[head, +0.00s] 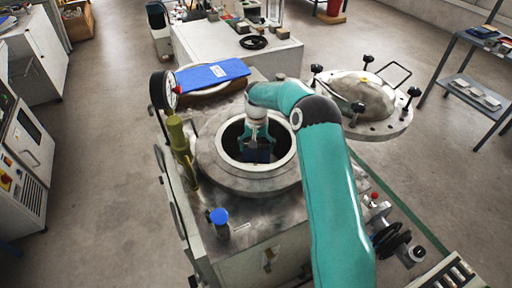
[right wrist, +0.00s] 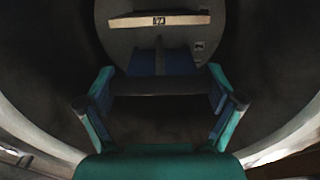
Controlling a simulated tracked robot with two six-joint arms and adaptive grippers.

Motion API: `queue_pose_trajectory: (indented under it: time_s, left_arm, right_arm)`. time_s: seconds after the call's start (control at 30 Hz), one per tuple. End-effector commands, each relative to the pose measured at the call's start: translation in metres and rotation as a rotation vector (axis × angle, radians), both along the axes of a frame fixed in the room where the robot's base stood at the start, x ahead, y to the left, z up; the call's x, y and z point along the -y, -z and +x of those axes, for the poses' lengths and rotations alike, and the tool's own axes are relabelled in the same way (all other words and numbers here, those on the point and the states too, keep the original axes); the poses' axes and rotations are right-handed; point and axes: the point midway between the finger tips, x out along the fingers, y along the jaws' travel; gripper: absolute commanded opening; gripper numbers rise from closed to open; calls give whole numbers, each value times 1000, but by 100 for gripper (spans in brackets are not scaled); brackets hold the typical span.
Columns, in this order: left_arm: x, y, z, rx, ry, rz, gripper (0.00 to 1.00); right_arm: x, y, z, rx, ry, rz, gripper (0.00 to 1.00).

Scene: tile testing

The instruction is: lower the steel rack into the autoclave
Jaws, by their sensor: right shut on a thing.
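The autoclave (head: 208,150) stands in the middle of the head view with its round mouth open at the top. My right gripper (head: 257,153) reaches down into the mouth. How far the rack is from the chamber floor cannot be told. My left gripper is out of view.
The bolted lid (head: 365,92) is off to the right of the mouth. A pressure gauge (head: 172,90) and an olive valve (head: 179,138) stand at the left of the mouth. A blue cloth or pad (head: 212,74) lies behind it. The chamber wall (right wrist: 42,65) surrounds the gripper.

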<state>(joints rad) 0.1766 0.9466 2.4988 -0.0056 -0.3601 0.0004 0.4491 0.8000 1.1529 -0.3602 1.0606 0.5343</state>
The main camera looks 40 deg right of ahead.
Motion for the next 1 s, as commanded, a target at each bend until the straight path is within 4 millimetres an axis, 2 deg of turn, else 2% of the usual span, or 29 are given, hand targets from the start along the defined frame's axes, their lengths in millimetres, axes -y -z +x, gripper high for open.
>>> queue_pose_trajectory:
  time_s: [0.47, 1.0]
  left_arm:
    - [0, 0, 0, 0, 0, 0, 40]
    - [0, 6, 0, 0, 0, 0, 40]
  right_arm:
    - [1, -3, 1, 6, 1, -3, 22]
    - [1, 6, 1, 5, 1, -2, 22]
